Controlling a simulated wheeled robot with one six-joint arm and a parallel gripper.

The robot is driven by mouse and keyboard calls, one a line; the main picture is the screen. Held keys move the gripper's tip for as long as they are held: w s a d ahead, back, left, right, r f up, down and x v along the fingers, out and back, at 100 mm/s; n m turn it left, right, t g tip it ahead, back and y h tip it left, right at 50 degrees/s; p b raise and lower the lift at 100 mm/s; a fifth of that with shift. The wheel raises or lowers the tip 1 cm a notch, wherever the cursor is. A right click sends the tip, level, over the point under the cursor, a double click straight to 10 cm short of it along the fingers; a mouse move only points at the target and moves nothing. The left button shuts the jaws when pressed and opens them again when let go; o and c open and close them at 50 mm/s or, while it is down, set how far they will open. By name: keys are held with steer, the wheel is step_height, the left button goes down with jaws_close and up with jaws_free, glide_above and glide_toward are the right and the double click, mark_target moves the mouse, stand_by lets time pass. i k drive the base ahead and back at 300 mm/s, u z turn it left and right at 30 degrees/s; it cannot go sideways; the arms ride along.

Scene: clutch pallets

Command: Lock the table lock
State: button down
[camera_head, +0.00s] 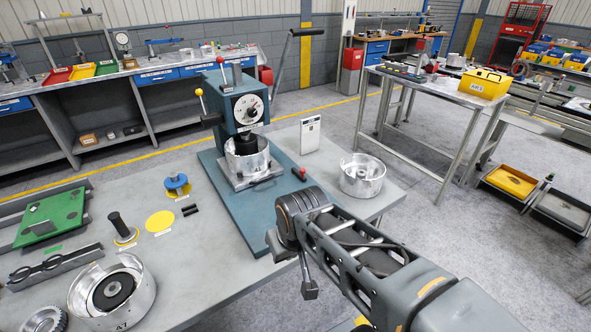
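A blue-green press (240,110) stands on its blue base plate (258,215) on the grey workbench. A silver clutch drum (246,158) sits under its ram on a metal table plate (243,180). A small red-tipped handle (300,172) is on the base plate, right of that table plate; it may be the table lock, but its position cannot be read. My arm reaches in from the lower right. My gripper (309,290) hangs below the wrist at the bench's front edge, apart from the handle. Its fingers are too small and dark to tell open from shut.
A second silver drum (362,175) and a white label card (310,133) stand right of the press. On the left are a large drum (112,292), a yellow disc (160,221), a blue part (177,185) and a green plate (52,215). A long lever (283,62) rises from the press.

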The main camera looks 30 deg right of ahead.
mark_target(300, 175)
steer(key=z, duration=0.55)
steer(key=k, duration=0.65)
steer(key=z, duration=0.5)
steer(key=i, duration=1.25)
steer(key=u, duration=1.05)
